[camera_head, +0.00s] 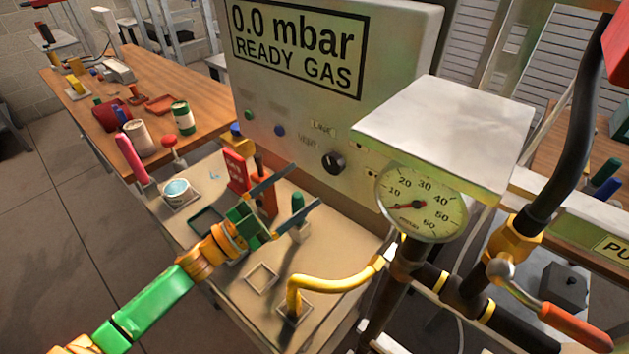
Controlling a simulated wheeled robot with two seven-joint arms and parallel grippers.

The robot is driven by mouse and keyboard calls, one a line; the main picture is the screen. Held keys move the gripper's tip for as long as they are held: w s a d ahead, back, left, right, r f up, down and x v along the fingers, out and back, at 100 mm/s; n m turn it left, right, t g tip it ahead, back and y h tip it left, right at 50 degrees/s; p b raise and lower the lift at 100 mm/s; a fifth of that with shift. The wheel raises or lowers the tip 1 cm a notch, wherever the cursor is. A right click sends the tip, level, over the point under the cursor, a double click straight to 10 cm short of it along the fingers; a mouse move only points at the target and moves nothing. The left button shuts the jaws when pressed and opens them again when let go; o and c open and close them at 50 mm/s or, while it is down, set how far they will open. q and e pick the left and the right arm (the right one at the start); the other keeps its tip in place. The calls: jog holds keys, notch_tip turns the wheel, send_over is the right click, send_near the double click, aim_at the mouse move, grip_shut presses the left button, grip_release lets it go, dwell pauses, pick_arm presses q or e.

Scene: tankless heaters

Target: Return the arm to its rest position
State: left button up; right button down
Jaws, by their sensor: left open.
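My left arm comes in from the lower left, with green and orange links. Its gripper (283,199) is open, its two dark fingers spread apart over the bench top (235,290). I see nothing between the fingers. A red block-like item (236,170) stands behind the upper finger, and a green-topped item (298,203) stands close to the lower finger. I cannot tell whether the fingers touch either of them. My right gripper is not in view.
A panel reading "0.0 mbar READY GAS" (297,45) rises behind the bench. A pressure gauge (421,203), dark pipes and a yellow bent pipe (335,284) stand to the right. Open floor (50,230) lies left.

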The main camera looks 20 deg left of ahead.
pick_arm(q)
jog(key=shift+s+a+f, duration=0.1)
jog(key=shift+s+a, duration=0.15)
jog(key=shift+s, duration=0.1)
